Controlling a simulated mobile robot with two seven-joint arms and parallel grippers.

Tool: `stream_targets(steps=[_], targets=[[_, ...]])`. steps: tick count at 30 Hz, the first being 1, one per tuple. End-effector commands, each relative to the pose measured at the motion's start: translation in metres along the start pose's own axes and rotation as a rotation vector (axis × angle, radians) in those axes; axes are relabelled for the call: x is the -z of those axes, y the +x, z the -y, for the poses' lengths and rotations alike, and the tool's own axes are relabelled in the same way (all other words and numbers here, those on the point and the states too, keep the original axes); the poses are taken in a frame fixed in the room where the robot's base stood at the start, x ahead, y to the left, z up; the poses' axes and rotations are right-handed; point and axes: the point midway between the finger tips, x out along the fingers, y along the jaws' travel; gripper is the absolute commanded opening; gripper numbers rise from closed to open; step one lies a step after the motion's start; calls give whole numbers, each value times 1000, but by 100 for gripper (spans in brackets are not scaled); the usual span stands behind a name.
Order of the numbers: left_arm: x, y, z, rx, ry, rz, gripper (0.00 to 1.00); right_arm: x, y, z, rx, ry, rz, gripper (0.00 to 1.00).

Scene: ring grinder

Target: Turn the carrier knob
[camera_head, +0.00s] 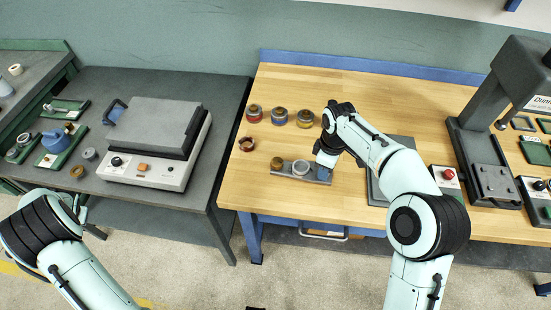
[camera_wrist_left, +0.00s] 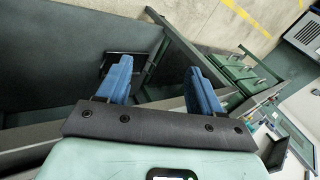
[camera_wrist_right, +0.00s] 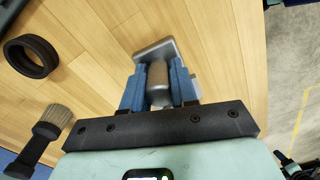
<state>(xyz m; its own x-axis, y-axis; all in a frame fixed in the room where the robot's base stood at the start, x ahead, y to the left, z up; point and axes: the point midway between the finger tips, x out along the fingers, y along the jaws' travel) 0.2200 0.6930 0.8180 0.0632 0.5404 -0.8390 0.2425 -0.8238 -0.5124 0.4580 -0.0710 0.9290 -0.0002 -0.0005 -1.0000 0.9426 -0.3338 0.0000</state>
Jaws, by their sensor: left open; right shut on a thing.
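My right gripper (camera_head: 324,172) is low over the wooden bench, at the right end of a flat grey metal strip (camera_head: 287,175). A brass-coloured ring and a pale ring sit on this strip. In the right wrist view, my right gripper (camera_wrist_right: 159,95) is shut on a grey-brown cylindrical knob (camera_wrist_right: 158,76). A grey metal piece (camera_wrist_right: 150,50) with rounded ends shows just beyond the knob. The fingers hide the knob's sides and lower part.
A black ring (camera_wrist_right: 31,56) and a brush (camera_wrist_right: 50,124) lie left of the right gripper in its wrist view. Several coloured pots (camera_head: 279,116) stand behind the strip. A grey machine (camera_head: 155,135) stands on the dark table (camera_head: 225,135). A press (camera_head: 485,150) stands at the right.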

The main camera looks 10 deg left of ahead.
Motion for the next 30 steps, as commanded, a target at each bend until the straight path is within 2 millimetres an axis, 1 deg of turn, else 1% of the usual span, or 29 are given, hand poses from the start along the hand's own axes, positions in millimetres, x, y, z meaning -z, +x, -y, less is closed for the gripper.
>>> stream_targets(steps=[1,2,3,5,6,8,9,11,12,14,15,17,18,19,20,21,23,24,26,27,29,30], targets=[[-4,-14,48,83,-1,10,66,0,0,0,-1,0,-1,0],[-7,-22,71,126,3,18,66,0,0,0,-1,0,-1,0],[-12,-33,100,181,10,32,66,0,0,0,-1,0,-1,0],[-18,-51,138,255,20,51,66,0,0,0,-1,0,-1,0],[-22,-63,161,302,29,62,66,0,-1,0,-1,0,-1,0],[-27,-82,192,368,44,79,66,0,-1,0,-1,0,-1,0],[-30,-95,211,411,56,90,66,0,-1,0,-1,0,-1,0],[-32,-116,237,474,81,103,66,0,-1,0,-1,0,-1,0],[-31,-130,252,517,105,109,66,0,-1,0,-1,0,-1,0],[-25,-153,273,582,159,112,66,0,-1,0,-1,0,-1,0],[-14,-168,283,624,219,104,66,0,-1,0,-1,0,-1,0],[12,-181,284,664,332,73,66,0,-1,0,-1,-1,-1,0],[31,-185,278,677,406,47,66,0,-1,0,-1,-1,-2,0],[45,-187,272,685,462,25,66,0,-1,0,-1,0,-2,0],[60,-188,265,690,517,0,66,0,-1,0,-1,-1,-2,0],[81,-190,253,695,595,-36,66,0,-1,0,-1,0,-2,0],[114,-194,230,700,720,-97,66,1,-1,0,-1,0,-2,0],[138,-197,210,703,808,-145,66,1,-1,0,-2,0,-2,0],[173,-204,177,709,953,-222,66,1,-1,0,-2,0,-2,0],[196,-210,152,713,1055,-276,66,1,-1,0,-1,0,-2,0],[228,-222,112,723,1208,-361,66,1,-1,0,-1,0,-2,0],[247,-230,84,729,1308,-419,66,1,-1,0,-1,0,-2,0]])
